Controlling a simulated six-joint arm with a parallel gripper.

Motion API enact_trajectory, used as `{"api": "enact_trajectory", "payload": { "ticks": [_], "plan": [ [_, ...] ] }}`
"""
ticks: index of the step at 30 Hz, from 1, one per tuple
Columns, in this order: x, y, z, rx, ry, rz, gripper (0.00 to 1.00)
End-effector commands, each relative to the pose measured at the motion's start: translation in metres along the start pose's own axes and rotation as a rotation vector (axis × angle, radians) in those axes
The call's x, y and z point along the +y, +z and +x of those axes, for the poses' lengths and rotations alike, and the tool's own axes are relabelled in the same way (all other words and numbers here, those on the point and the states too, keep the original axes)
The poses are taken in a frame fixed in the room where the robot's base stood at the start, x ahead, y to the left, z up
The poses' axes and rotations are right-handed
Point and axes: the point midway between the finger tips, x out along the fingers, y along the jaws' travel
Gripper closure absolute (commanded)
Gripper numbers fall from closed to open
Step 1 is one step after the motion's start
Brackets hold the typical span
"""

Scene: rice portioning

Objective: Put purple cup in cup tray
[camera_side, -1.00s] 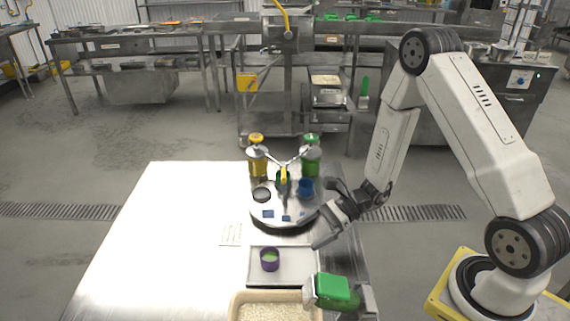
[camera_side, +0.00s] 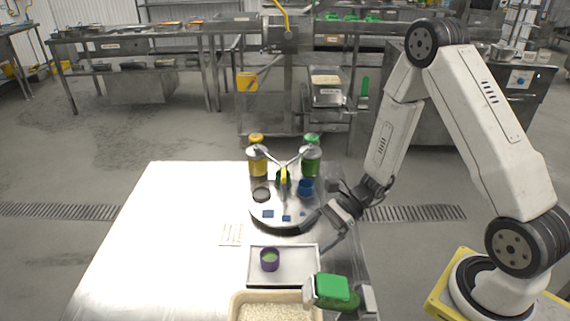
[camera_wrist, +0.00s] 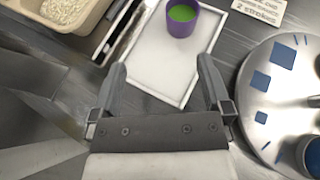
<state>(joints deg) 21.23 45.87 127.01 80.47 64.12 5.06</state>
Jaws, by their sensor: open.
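The purple cup (camera_side: 269,260), with green inside, stands upright on the left part of a pale rectangular tray (camera_side: 300,275) at the front of the table. In the wrist view the purple cup (camera_wrist: 181,18) is at the top, on the tray (camera_wrist: 160,71), beyond my fingertips. My gripper (camera_side: 334,230) is above the right of the tray's far edge, apart from the cup. In the wrist view my gripper (camera_wrist: 161,75) is open, with nothing between its fingers.
A round turntable (camera_side: 267,219) behind the tray carries a blue cup (camera_side: 306,187), a dark round piece (camera_side: 262,195) and blue squares. Yellow and green dispensers stand behind. A rice container (camera_side: 236,306) and a green-topped device (camera_side: 333,288) are in front. The table's left is clear.

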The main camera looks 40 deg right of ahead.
Motion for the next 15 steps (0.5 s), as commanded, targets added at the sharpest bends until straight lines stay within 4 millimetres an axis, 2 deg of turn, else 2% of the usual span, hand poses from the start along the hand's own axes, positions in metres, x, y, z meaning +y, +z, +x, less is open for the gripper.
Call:
{"api": "enact_trajectory", "payload": {
  "ticks": [9, 15],
  "plan": [
    [0.048, 0.017, -0.013, 0.254, 0.32, -0.385, 0.01],
    [0.065, 0.02, -0.034, 0.439, 0.509, -0.7, 0.01]
  ]
}}
